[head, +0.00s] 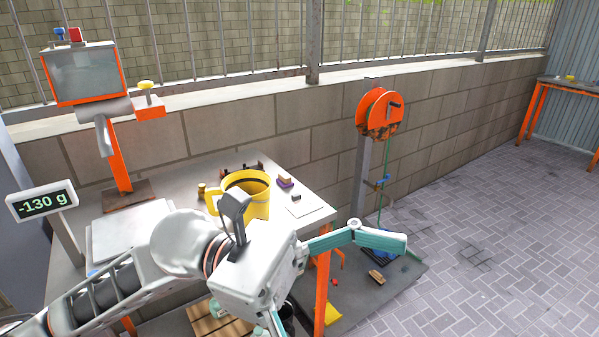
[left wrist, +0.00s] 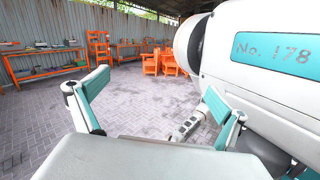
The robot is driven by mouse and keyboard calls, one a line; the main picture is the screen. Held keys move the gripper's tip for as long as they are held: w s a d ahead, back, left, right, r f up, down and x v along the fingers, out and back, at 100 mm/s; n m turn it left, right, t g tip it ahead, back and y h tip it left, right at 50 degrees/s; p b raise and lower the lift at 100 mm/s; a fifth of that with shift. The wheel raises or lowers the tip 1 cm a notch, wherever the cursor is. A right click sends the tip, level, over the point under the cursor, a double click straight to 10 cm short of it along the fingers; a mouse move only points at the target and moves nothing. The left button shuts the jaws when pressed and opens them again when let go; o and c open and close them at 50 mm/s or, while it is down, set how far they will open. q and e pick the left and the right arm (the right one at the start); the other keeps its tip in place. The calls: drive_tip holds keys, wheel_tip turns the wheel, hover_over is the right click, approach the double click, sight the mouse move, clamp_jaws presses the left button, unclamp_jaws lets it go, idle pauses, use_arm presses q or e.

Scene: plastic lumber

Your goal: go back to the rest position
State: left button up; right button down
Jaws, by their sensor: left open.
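My left gripper (head: 335,285) hangs in front of the worktable in the head view, with its white housing and teal fingers spread apart. It is open and empty. The left wrist view also shows the open left gripper (left wrist: 157,92), with one teal finger at each side and nothing between them. My right gripper is in neither view. A white curved body with a teal "No. 178" plate fills the right of the wrist view and looks like my own.
The worktable (head: 318,188) holds a yellow bucket (head: 257,207) and a scale whose display (head: 42,202) reads -130 g. An orange reel (head: 380,113) stands on a post behind. Orange chairs (left wrist: 165,63) and workbenches (left wrist: 40,72) stand far off. The paved floor (head: 480,215) at right is clear.

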use_arm(q)
drive_tip(key=w+a+n+t+h, duration=0.4)
drive_tip(key=w+n+t+h, duration=0.3)
drive_tip(key=w+n+t, duration=0.8)
drive_tip(key=w+a+f+n+t+y, duration=0.4)
drive_tip(key=f+n, duration=0.4)
drive_tip(key=n, duration=0.4)
drive_tip(key=w+a+f+n+t+y, duration=0.2)
drive_tip(key=a+f+n+t+y, duration=0.45)
drive_tip(key=n, duration=0.65)
drive_tip(key=s+a+f+n+g+y, duration=0.1)
drive_tip(key=a+f+n+y, duration=0.2)
drive_tip(key=f, duration=0.4)
drive_tip(key=s+a+f+n+y+p, duration=0.1)
drive_tip(key=s+a+f+n+y, duration=0.2)
drive_tip(key=f, duration=0.5)
drive_tip(key=a+f+n+g+y, duration=0.1)
drive_tip(key=f+n+y, duration=0.1)
drive_tip(key=f+n, duration=0.4)
drive_tip(key=s+a+f+n+g+y, duration=0.1)
drive_tip(key=s+a+f+n+g, duration=0.1)
drive_tip(key=s+f, duration=0.4)
drive_tip(key=s+a+f+n+g+y, duration=0.2)
drive_tip(key=s+a+f, duration=0.2)
drive_tip(key=s+f, duration=0.3)
wheel_tip(320, 180, down, 3)
drive_tip(key=shift+a+n+g, duration=0.3)
drive_tip(key=shift+g, duration=0.05)
